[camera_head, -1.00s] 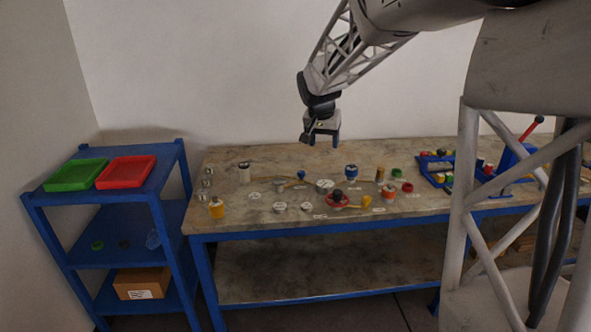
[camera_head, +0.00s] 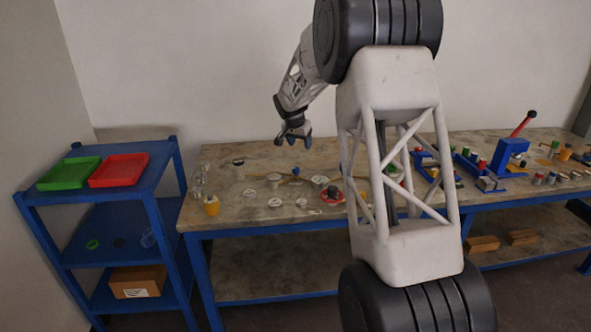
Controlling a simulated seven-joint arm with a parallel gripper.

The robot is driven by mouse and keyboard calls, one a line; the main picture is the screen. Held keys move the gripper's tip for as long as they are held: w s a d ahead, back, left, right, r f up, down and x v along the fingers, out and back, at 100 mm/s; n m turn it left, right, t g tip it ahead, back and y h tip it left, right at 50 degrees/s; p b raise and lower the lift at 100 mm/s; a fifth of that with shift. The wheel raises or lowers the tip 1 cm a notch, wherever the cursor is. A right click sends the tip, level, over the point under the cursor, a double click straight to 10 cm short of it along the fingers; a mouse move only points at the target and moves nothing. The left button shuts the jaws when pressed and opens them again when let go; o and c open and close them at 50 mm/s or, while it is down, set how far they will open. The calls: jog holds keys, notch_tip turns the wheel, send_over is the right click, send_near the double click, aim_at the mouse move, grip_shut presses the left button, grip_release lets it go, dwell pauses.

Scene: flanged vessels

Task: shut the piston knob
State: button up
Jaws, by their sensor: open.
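Several small vessels and fittings stand on the workbench (camera_head: 245,222). A red flanged piece with a dark knob (camera_head: 333,190) stands near its middle; I cannot tell at this size whether this is the piston knob, nor whether it is open or shut. Pale round flanged pieces (camera_head: 275,202) and a yellow-orange vessel (camera_head: 211,206) stand to its left. A small blue-topped piece (camera_head: 296,171) stands behind. My gripper (camera_head: 294,139) is open and empty, pointing down above the back part of the bench. My arm hides part of the bench right of the red piece.
A blue shelf (camera_head: 160,215) at the left carries a green tray (camera_head: 69,173) and a red tray (camera_head: 118,170). A blue fixture with a red lever (camera_head: 522,124) stands at the bench's right, among several small coloured parts. Clear space surrounds my gripper.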

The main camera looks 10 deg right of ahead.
jog(key=m, duration=0.1)
send_near(296, 168)
notch_tip(296, 168, down, 2)
jog(key=shift+w+h, duration=0.1)
jog(key=shift+h, duration=0.2)
jog(key=shift+f, duration=0.1)
jog(key=shift+x, duration=3.8)
jog(key=c, duration=0.9)
